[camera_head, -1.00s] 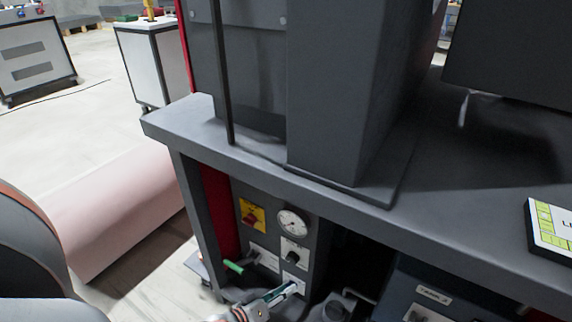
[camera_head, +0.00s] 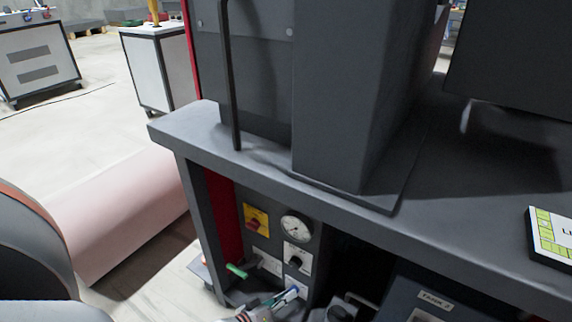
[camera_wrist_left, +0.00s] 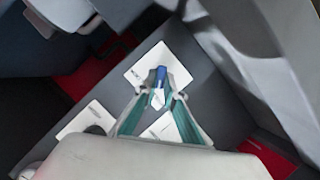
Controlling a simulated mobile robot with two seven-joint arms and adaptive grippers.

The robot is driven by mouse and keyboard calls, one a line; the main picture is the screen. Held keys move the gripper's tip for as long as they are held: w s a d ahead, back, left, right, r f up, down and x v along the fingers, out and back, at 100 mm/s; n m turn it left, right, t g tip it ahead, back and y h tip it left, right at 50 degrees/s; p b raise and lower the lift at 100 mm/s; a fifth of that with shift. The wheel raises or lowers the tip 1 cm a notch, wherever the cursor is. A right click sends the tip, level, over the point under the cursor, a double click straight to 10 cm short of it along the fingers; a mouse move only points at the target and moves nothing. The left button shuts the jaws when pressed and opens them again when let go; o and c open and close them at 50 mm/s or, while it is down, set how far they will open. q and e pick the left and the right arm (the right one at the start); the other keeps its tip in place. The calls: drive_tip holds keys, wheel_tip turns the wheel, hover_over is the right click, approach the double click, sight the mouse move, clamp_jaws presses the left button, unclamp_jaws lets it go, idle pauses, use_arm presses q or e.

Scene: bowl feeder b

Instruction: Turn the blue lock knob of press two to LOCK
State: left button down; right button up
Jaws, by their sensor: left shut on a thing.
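The blue lock knob (camera_wrist_left: 161,76) sits on a white label plate (camera_wrist_left: 176,62) in the left wrist view. My left gripper (camera_wrist_left: 158,94) is shut on it, with a teal-lined finger on each side. In the head view my left gripper (camera_head: 284,299) reaches up from the bottom edge to the lower plate of the dark control panel, where a little of the blue knob (camera_head: 293,291) shows. The plate's lettering is too small to read, so I cannot tell which mark the knob points to. My right gripper is not in view.
Close by on the panel are a black knob (camera_head: 295,262), a round gauge (camera_head: 296,228), a red-and-yellow switch (camera_head: 256,221) and a green-handled lever (camera_head: 236,270). The grey bench top (camera_head: 300,187) overhangs the panel. A dark unit (camera_head: 425,305) stands to the right.

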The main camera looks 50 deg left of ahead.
use_arm(q)
drive_tip(key=shift+w+d+r+m+g+y+p, duration=0.15)
drive_tip(key=shift+m+y+p, duration=0.1)
drive_tip(key=shift+m+y, duration=0.3)
drive_tip(key=shift+w+r+m+g+y+p, duration=0.1)
drive_tip(key=shift+m+g+y+p, duration=0.15)
drive_tip(key=shift+m, duration=0.55)
drive_tip(key=shift+w+d+r+m+g+y+p, duration=0.1)
drive_tip(key=shift+w+m+y+p, duration=0.1)
drive_tip(key=shift+m+y, duration=0.4)
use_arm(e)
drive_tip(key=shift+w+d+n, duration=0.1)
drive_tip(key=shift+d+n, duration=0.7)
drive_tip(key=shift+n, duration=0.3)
use_arm(q)
drive_tip(key=c, duration=2.1)
unclamp_jaws()
drive_tip(key=shift+c, duration=0.2)
drive_tip(key=shift+f, duration=0.15)
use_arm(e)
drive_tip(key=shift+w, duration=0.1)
use_arm(q)
drive_tip(key=shift+s, duration=0.25)
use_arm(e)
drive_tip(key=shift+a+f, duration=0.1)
